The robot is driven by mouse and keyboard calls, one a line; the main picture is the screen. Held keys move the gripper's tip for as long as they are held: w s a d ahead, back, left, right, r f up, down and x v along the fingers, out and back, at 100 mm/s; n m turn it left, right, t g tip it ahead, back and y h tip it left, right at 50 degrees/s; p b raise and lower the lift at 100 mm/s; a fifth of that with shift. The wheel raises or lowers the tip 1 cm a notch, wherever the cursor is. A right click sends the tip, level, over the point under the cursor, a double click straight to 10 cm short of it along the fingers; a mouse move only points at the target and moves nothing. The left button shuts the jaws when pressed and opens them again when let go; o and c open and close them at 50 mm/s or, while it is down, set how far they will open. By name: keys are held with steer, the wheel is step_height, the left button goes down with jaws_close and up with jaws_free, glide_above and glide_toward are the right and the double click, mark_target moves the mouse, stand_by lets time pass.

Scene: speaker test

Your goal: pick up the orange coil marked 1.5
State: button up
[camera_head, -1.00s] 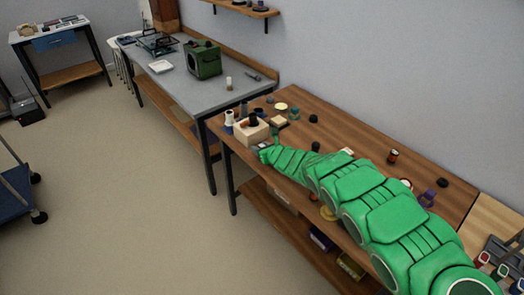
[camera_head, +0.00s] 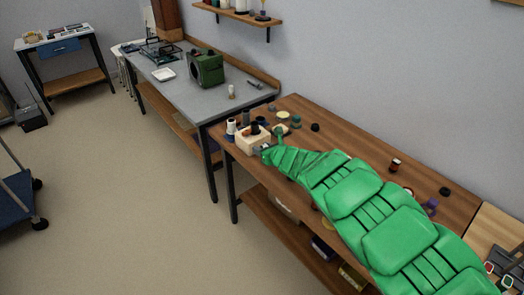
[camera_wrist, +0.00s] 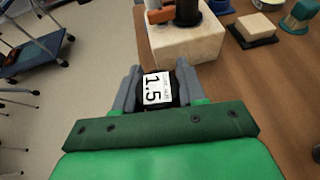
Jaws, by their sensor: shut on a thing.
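My gripper (camera_wrist: 156,74) has its two grey fingers on either side of a dark round thing bearing a white label marked 1.5 (camera_wrist: 154,89), and is shut on it. Only its dark rim and label show; I see no orange on it. It is close to the near side of a pale wooden block (camera_wrist: 186,44); I cannot tell whether they touch. In the head view my gripper (camera_head: 264,152) is at the front left of the brown table, beside the block (camera_head: 249,146). The held thing cannot be made out there.
Several small spools stand on the brown table (camera_head: 345,138). A grey bench (camera_head: 215,100) adjoins behind.

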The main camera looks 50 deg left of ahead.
mark_target(262, 146)
steer(key=shift+s+d+r, duration=0.3)
steer(key=shift+d+r, duration=0.25)
steer(key=shift+r, duration=0.15)
steer(key=shift+s+d+r, duration=0.3)
steer(key=shift+d+r, duration=0.25)
steer(key=shift+r, duration=0.1)
steer(key=s+d+r, duration=0.3)
steer(key=s+d, duration=0.1)
steer(key=d, duration=0.3)
steer(key=shift+s+d+r, duration=0.25)
steer(key=shift+r, duration=0.15)
